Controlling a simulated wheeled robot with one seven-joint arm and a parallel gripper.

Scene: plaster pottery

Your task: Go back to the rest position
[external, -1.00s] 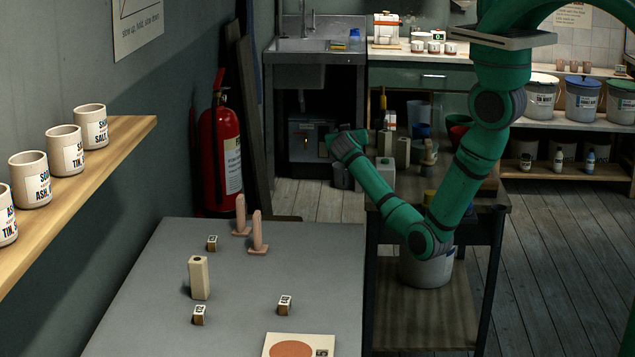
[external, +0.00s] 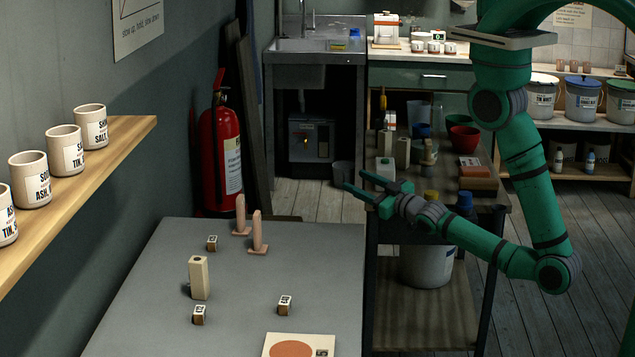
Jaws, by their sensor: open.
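My gripper (external: 354,181) is open and empty. It is in the air, just beyond the far right corner of the grey table (external: 240,275), with its fingers pointing left. On the table stand a cream block with a hole in its top (external: 199,277) and two pinkish pegs on square bases, one (external: 241,214) behind the other (external: 258,233). Three small lettered cubes lie there too: one at the back (external: 212,243), one at the front (external: 199,315) and one to the right (external: 285,305). My gripper touches none of them.
A card with a brown disc (external: 291,348) lies at the table's front edge. A shelf (external: 110,160) with labelled cups is on the left wall. A red extinguisher (external: 220,160) stands behind the table. A cluttered dark bench (external: 490,195) is beside my arm.

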